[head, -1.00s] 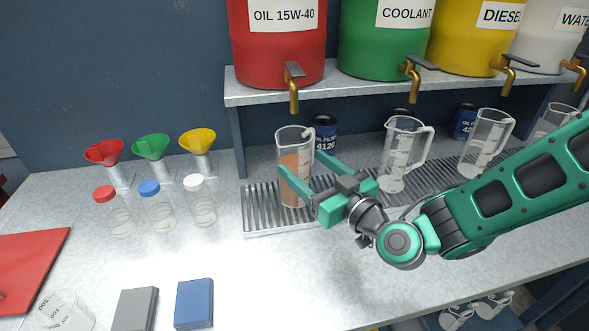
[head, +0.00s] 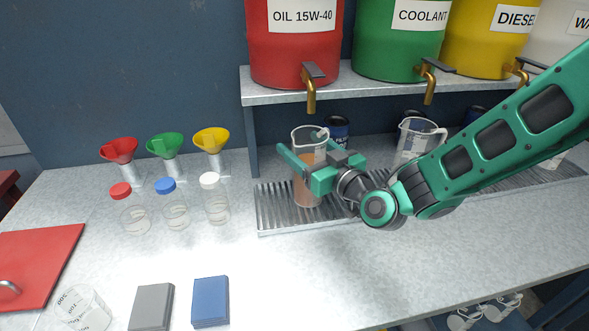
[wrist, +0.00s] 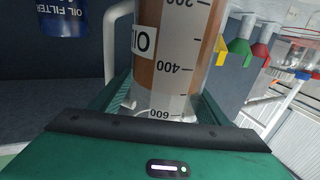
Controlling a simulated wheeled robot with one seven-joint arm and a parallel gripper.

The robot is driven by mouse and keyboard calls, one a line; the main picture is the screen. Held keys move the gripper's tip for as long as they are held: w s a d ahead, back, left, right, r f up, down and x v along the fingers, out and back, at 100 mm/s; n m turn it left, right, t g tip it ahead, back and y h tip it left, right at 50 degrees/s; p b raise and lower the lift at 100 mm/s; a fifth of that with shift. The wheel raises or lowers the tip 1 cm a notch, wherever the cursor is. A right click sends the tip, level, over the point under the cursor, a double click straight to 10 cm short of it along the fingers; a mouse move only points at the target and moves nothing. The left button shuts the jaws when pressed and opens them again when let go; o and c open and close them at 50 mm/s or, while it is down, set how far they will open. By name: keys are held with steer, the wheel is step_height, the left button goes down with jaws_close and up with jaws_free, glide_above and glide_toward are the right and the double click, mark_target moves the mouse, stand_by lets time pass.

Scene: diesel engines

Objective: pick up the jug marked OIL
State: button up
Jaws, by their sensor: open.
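The jug marked OIL (head: 308,190) is a clear measuring jug with brown liquid, upright on the drip grate below the red OIL 15W-40 drum. In the wrist view the jug (wrist: 175,60) fills the middle, with its scale and part of a white OIL label showing and its handle at left. My gripper (head: 302,143) is open at the jug, one finger crossing in front of its left side; the other finger is partly hidden. In the wrist view the jug stands between the fingers, with no clear grip on it.
The red drum (head: 295,50) and its brass tap (head: 310,95) hang above the jug. An oil filter can (head: 337,130) stands behind. An empty jug (head: 415,140) is at right, partly behind my arm.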

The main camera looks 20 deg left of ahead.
steer(key=shift+w+a, duration=0.35)
steer(key=shift+a, duration=0.2)
steer(key=shift+a, duration=0.1)
steer(key=c, duration=1.5)
jaws_close()
steer(key=shift+r, duration=0.15)
